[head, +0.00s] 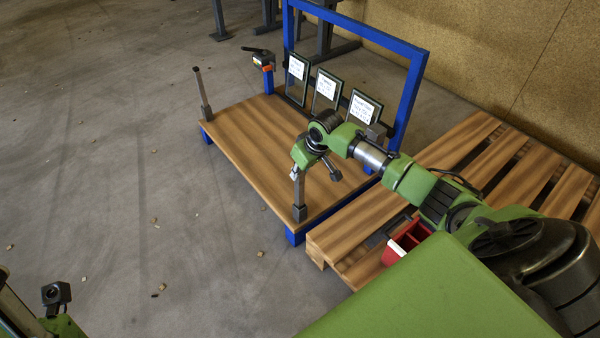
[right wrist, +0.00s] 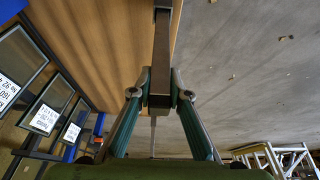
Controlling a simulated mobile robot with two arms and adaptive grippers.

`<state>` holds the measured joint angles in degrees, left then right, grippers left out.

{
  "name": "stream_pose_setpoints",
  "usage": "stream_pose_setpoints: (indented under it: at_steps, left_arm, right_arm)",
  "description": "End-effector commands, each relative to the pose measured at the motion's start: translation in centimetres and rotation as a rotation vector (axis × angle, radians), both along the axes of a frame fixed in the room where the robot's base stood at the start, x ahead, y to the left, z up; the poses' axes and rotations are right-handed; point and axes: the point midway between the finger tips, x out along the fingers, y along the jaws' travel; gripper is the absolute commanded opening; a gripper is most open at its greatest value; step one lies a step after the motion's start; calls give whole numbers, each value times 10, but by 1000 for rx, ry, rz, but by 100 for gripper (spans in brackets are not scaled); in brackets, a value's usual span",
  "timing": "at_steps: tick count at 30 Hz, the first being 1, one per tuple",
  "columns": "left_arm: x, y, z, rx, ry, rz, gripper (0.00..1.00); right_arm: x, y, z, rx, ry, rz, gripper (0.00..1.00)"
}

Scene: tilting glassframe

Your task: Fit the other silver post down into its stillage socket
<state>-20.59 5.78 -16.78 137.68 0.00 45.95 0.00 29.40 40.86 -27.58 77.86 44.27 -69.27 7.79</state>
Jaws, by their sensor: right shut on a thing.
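My right gripper (right wrist: 160,90) is shut on a silver post (right wrist: 161,55) in the right wrist view. In the head view the gripper hangs over the near corner of the stillage deck, and the post (head: 298,188) below it stands about upright. The post's lower end meets the dark socket (head: 300,213) at that corner; I cannot tell how deep it sits. Another silver post (head: 202,90) stands upright in its socket (head: 206,112) at the left corner. Part of my left arm shows at the bottom left of the head view, without clear fingers.
The stillage has a wooden deck (head: 245,135) and a blue frame (head: 375,42). Several labelled glass panes (head: 326,88) lean at its back. A clamp-like tool (head: 262,60) is on a blue upright. A pallet (head: 345,235) with a red bin (head: 405,240) is alongside. The floor at left is largely clear.

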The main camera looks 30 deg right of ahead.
Motion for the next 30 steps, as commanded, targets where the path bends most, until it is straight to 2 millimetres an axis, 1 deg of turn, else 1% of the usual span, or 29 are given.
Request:
stream_pose_setpoints:
  at_steps: [8, 13, 14, 15, 16, 26, 29, 30]
  left_arm:
    - [-1, 0, 1, -1, -4, 0, 33]
    - [4, -1, 0, 5, 16, 1, 33]
    - [5, -1, -1, 7, 21, 1, 33]
    - [5, -1, -1, 7, 22, 1, 33]
    - [5, -1, -1, 7, 21, 1, 33]
    - [5, -1, -1, 7, 20, 2, 33]
    - [1, 0, -1, 3, 7, 2, 33]
    - [1, 0, 2, 2, 5, 1, 33]
  right_arm:
    - [0, 0, 1, 0, -1, 0, 0]
    - [0, 0, -2, 0, -1, 0, 0]
    - [0, 0, -3, 0, 1, 0, 19]
    - [0, 0, -3, 0, 0, 1, 30]
    - [0, 0, -3, 0, 0, 1, 34]
    - [0, 0, -3, 0, 0, 1, 34]
    - [0, 0, 1, -1, -2, 1, 34]
    - [-1, -1, 3, -1, -1, 1, 34]
